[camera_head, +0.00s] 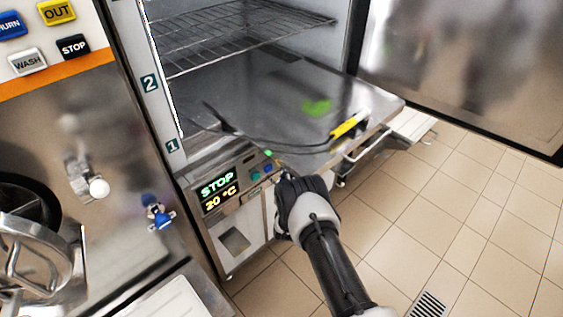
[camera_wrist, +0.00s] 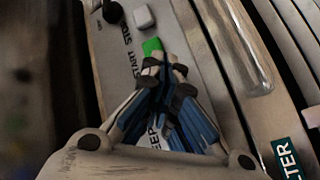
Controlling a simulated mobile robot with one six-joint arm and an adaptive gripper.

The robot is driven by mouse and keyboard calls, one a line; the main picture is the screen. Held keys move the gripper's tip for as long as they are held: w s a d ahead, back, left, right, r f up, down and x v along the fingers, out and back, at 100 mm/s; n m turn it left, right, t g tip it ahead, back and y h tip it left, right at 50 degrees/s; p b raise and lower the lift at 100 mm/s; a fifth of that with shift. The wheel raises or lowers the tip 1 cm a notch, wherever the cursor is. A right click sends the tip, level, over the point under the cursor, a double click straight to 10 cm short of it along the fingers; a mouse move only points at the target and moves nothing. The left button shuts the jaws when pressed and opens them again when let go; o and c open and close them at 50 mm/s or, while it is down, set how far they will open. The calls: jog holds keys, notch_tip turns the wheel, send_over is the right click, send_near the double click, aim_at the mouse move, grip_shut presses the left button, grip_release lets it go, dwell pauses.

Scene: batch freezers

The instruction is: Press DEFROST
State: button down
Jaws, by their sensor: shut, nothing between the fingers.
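The freezer's control panel (camera_head: 236,180) has a lit display (camera_head: 217,190) reading STOP and 20 °C. Small buttons sit to the right of the display, including a lit green one (camera_head: 267,153); their labels are too small to read in the head view. My gripper (camera_head: 284,174) is shut and empty at the right end of the panel. In the wrist view my gripper (camera_wrist: 165,72) points at the panel next to a green button (camera_wrist: 152,46). Labels STOP and START are readable there; another, ending in EEP, is partly hidden by the fingers. No DEFROST label is readable. I cannot tell whether the fingers touch the panel.
Above the panel is the open freezer cabinet with a wire rack (camera_head: 240,38). The open door (camera_head: 470,60) stands at right. Tiled floor (camera_head: 460,210) is clear at right. Another machine stands at left.

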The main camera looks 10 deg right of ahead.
jog(key=shift+w+a, duration=0.3)
jog(key=shift+w, duration=0.1)
dwell(0.8)
jog(key=shift+s+d+p, duration=0.5)
jog(key=shift+s+d, duration=0.05)
jog(key=shift+s, duration=0.2)
jog(key=shift+s+d+p, duration=0.65)
jog(key=shift+s+d, duration=0.1)
jog(key=shift+s, duration=0.3)
jog(key=shift+s+d+p, duration=0.65)
jog(key=shift+s+d, duration=0.1)
jog(key=shift+s, duration=0.25)
